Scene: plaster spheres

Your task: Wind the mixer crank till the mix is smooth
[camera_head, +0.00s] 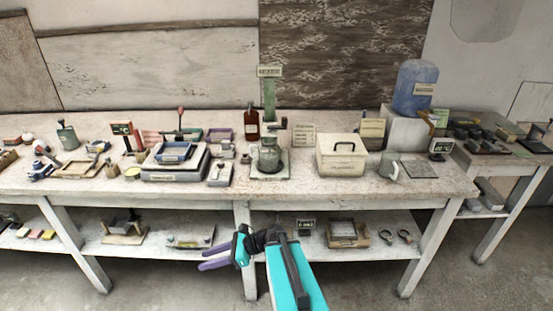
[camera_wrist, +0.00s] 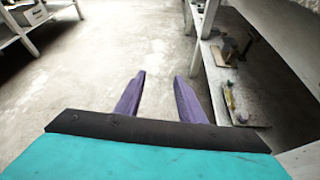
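The mixer (camera_head: 268,158) stands on the workbench near its middle, with a green upright column (camera_head: 268,98) behind a rounded grey-green vessel. A small dark crank (camera_head: 279,124) seems to sit at the mixer's upper part; its handle is too small to make out clearly. The mix inside the vessel cannot be seen. My gripper (camera_head: 205,259) is below and in front of the bench top, pointing left, well apart from the mixer. In the wrist view its two purple fingers (camera_wrist: 158,82) are spread with nothing between them. The mixer is not in the wrist view.
A white lidded box (camera_head: 341,156) stands right of the mixer, with a mug (camera_head: 389,166) beyond. A stacked tray (camera_head: 175,162) and a dark red bottle (camera_head: 252,124) are to its left. The bench's front edge (camera_head: 300,203) and lower shelf (camera_head: 370,246) are near my arm.

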